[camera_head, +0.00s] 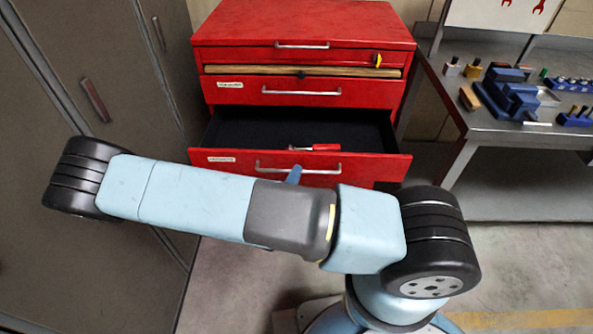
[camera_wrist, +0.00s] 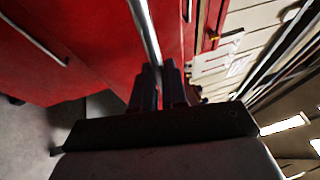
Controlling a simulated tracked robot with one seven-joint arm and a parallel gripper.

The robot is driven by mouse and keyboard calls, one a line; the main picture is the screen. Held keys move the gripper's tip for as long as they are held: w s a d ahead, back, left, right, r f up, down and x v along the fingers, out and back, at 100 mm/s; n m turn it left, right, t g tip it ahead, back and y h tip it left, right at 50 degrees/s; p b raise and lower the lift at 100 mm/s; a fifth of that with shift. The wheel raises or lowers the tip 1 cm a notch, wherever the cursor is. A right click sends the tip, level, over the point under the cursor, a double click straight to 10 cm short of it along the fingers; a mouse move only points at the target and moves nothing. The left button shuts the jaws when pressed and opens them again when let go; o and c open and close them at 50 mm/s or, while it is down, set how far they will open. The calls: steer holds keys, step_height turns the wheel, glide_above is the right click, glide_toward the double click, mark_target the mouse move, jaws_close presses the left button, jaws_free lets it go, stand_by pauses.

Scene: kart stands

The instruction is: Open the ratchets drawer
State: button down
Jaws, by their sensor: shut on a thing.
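The red cabinet (camera_head: 305,22) has a lower drawer (camera_head: 225,157) standing pulled out, with a small white label too small to read surely. Inside its dark tray lies a red-handled tool (camera_head: 326,147), likely a ratchet. The drawer's silver bar handle (camera_head: 265,168) runs along its front. In the wrist view the bar (camera_wrist: 146,30) passes between the dark fingers of my gripper (camera_wrist: 160,70), which is shut on it. In the head view only a small blue tip near the handle shows; my arm hides the rest.
The drawers above, with handles (camera_head: 301,46) and (camera_head: 300,92), are shut. A grey locker (camera_head: 60,120) stands at left. A metal workbench (camera_head: 480,125) with a blue vise (camera_head: 508,93) and small tools stands at right. Bare floor (camera_head: 520,250) lies in front.

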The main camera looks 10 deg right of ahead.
steer(key=shift+s+f, duration=0.1)
steer(key=shift+f, duration=0.1)
steer(key=c, duration=1.4)
jaws_free()
steer(key=shift+o, duration=1.2)
steer(key=shift+r, duration=0.1)
steer(key=v, duration=1.3)
steer(key=shift+s+a, duration=0.2)
steer(key=shift+s, duration=0.1)
steer(key=shift+r, duration=0.1)
